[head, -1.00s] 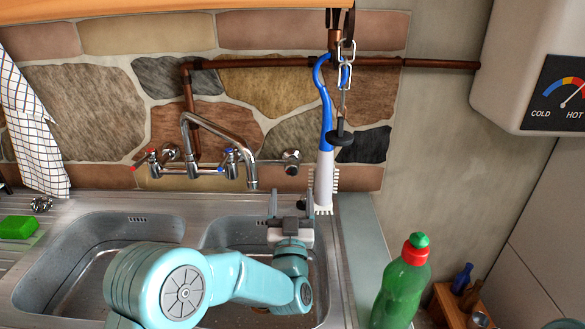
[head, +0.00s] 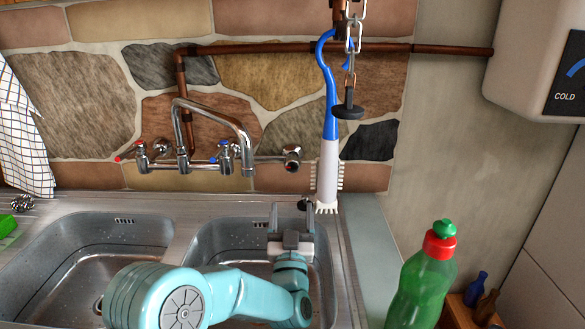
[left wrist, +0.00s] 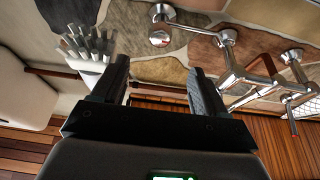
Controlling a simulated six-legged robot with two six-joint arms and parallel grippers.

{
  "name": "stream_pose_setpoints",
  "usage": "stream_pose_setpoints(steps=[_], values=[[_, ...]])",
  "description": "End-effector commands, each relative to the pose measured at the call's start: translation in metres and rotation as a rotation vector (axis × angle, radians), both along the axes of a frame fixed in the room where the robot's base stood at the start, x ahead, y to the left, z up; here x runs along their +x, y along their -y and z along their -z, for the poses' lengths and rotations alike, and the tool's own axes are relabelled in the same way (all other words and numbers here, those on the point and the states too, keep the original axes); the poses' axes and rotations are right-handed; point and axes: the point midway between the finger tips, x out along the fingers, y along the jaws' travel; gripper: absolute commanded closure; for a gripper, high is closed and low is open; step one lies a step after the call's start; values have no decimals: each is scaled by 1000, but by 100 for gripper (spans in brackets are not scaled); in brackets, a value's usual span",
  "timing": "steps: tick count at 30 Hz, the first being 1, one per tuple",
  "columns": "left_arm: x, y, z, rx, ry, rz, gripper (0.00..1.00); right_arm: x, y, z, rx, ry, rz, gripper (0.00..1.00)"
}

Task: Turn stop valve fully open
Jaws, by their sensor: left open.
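The chrome stop valve (head: 292,157) sits low on the stone wall, right of the mixer tap (head: 193,150). It ends in a round knob facing out; how far it is turned I cannot tell. My left gripper (head: 291,213) is open and empty, below the valve and over the right sink bowl, apart from it. In the left wrist view a round chrome fitting, which looks like the valve (left wrist: 160,38), lies beyond the open fingers (left wrist: 158,70), with the tap to its right. My right gripper is not in view.
A blue and white brush (head: 327,165) hangs just right of the valve, beside a chain with a black plug (head: 348,111). A copper pipe (head: 270,47) runs above. A green bottle (head: 425,280) stands at the right. The double sink (head: 185,235) lies below.

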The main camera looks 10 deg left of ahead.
Motion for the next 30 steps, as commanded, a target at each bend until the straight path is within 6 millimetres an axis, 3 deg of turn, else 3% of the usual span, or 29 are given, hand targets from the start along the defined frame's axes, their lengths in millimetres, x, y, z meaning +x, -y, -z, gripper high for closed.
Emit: stream_pose_setpoints(steps=[15, 21, 30], values=[[103, -21, -44, 1, 1, -1, 27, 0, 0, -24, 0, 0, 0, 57], [125, -25, -53, 0, 0, 1, 27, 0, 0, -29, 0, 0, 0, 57], [134, -27, -56, 0, 0, 1, 27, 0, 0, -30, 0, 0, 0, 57]])
